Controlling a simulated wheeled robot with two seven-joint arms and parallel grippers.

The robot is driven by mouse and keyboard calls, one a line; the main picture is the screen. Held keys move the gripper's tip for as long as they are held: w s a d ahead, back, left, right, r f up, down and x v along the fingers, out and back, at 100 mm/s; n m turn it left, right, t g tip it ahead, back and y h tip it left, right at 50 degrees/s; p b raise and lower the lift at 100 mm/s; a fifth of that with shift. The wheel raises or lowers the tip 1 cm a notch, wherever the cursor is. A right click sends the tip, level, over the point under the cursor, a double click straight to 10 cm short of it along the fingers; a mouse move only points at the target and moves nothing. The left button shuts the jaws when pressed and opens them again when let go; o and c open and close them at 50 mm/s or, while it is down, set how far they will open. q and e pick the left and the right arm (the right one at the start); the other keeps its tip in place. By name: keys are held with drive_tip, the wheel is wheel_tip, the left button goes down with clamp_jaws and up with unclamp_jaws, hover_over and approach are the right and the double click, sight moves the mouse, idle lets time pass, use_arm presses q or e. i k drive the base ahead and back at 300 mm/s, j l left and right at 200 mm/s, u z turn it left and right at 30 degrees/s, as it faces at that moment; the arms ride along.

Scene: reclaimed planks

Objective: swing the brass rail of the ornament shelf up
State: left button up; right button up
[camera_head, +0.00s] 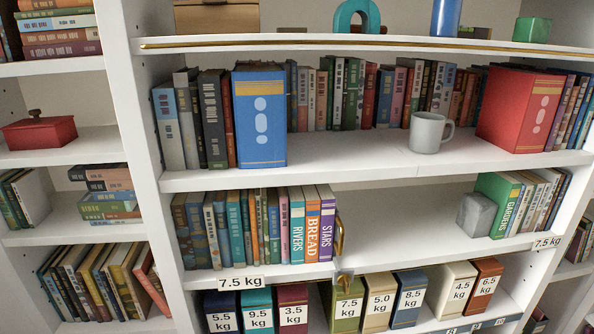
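The brass rail (300,39) runs along the front edge of the top ornament shelf (200,47), from its left end toward the right edge of the picture. It lies low, close along the shelf's front edge. Neither of my grippers is in view.
Below are a shelf with books, a grey mug (431,132) and large blue (259,117) and red (520,108) volumes, a shelf with books and a grey stone cube (476,214), and weight-labelled boxes (347,303). A brass fitting (340,237) stands beside the books.

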sight(260, 42)
drive_tip(key=i+j+z, duration=0.2)
drive_tip(key=z, duration=0.25)
drive_tip(key=i+j+z, duration=0.1)
drive_tip(key=j+z, duration=0.2)
drive_tip(key=z, duration=0.15)
drive_tip(key=i+j+z, duration=0.1)
drive_tip(key=j+z, duration=0.35)
drive_tip(key=l, duration=0.1)
